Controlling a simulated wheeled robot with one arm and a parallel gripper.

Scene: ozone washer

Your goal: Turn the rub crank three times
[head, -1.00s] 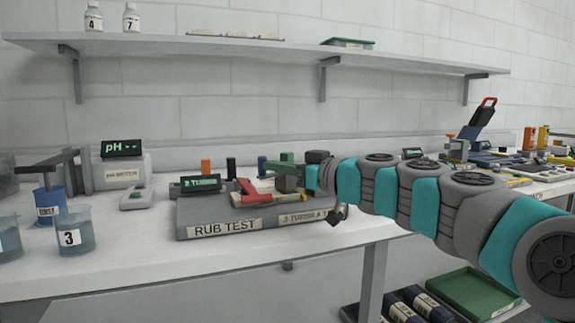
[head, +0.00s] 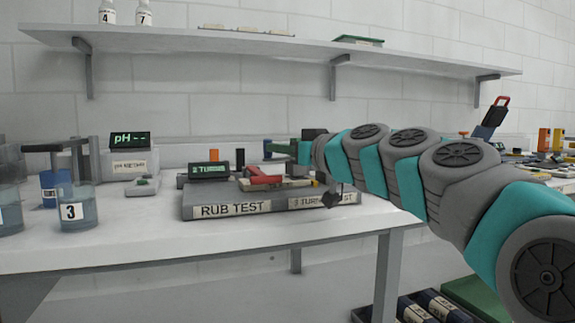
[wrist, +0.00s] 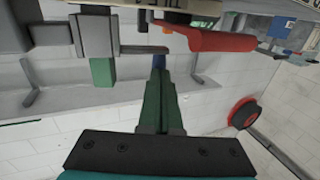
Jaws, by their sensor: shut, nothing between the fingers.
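The grey rub test unit (head: 193,205) lies on the bench, labelled RUB TEST. A small dark display (head: 208,171) with green text stands on its left; it appears to read "2 TURNS". A red angled part (head: 264,176) sits on top of the unit; I cannot tell if it is the crank. My arm hides the unit's right back.
A beaker marked 3 (head: 77,205), a blue cup (head: 48,190) and a pH meter (head: 130,160) stand at left. A wall shelf (head: 260,52) runs above. More equipment is at far right. The bench in front of the unit is clear.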

